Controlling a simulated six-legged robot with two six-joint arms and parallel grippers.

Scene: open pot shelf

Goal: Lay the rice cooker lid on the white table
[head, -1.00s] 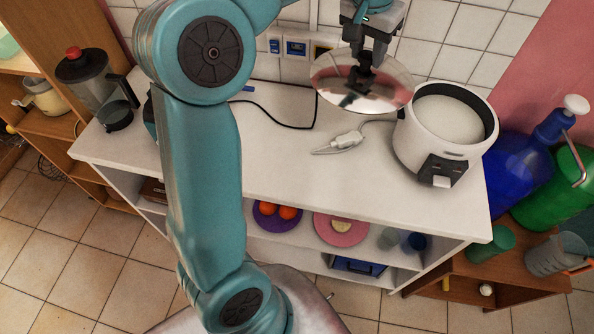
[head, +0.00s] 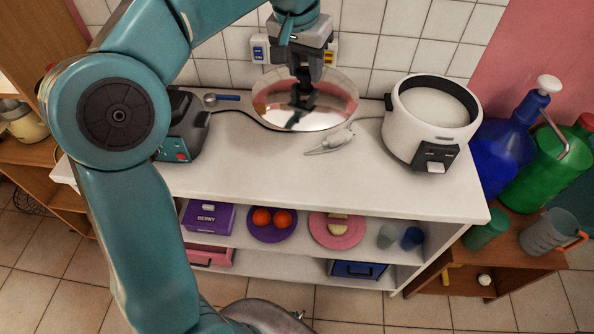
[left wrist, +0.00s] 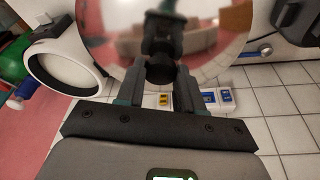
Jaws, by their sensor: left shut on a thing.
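The rice cooker lid (head: 328,112) is a round, shiny disc with a dark knob. My left gripper (head: 303,92) is shut on that knob and holds the lid over the back of the white table (head: 270,168); whether the lid touches the top cannot be told. In the left wrist view the lid (left wrist: 205,40) fills the top middle, with the gripper (left wrist: 160,72) on its knob. The white rice cooker (head: 420,135) stands uncovered at the table's right end, apart from the lid. It also shows in the left wrist view (left wrist: 48,82). My right gripper is out of view.
A dark appliance (head: 183,130) stands at the table's left. Blue and green bottles (head: 508,150) stand beyond the right end. The front middle of the top is bare.

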